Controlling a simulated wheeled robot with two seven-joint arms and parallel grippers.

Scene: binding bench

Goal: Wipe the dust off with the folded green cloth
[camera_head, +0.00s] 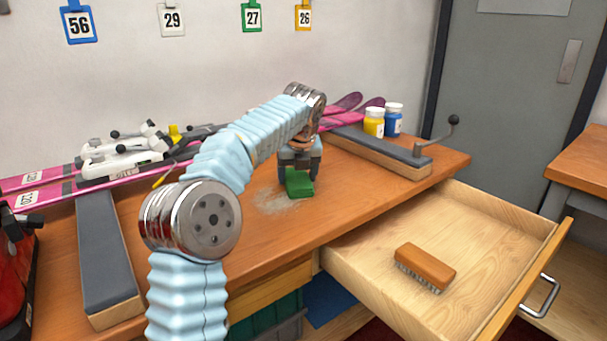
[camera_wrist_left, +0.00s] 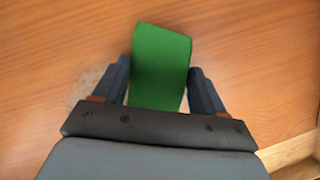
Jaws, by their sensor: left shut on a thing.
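The folded green cloth (camera_head: 299,184) is at the bench top, held between the fingers of my left gripper (camera_head: 299,172), which is shut on it. In the left wrist view the cloth (camera_wrist_left: 160,68) fills the gap between the fingers of my left gripper (camera_wrist_left: 160,85). A pale dust patch (camera_head: 272,202) lies on the wooden bench (camera_head: 365,195) just left of the cloth. The dust (camera_wrist_left: 88,88) also shows left of the left finger in the wrist view. Whether the cloth touches the wood is hard to tell. My right gripper is not in view.
An open drawer (camera_head: 490,220) at the right holds a brush (camera_head: 425,266). Pink skis (camera_head: 50,190) lie along the back across grey-topped supports (camera_head: 103,245). Yellow (camera_head: 374,123) and blue (camera_head: 393,121) jars stand at the back right. The bench front around the dust is clear.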

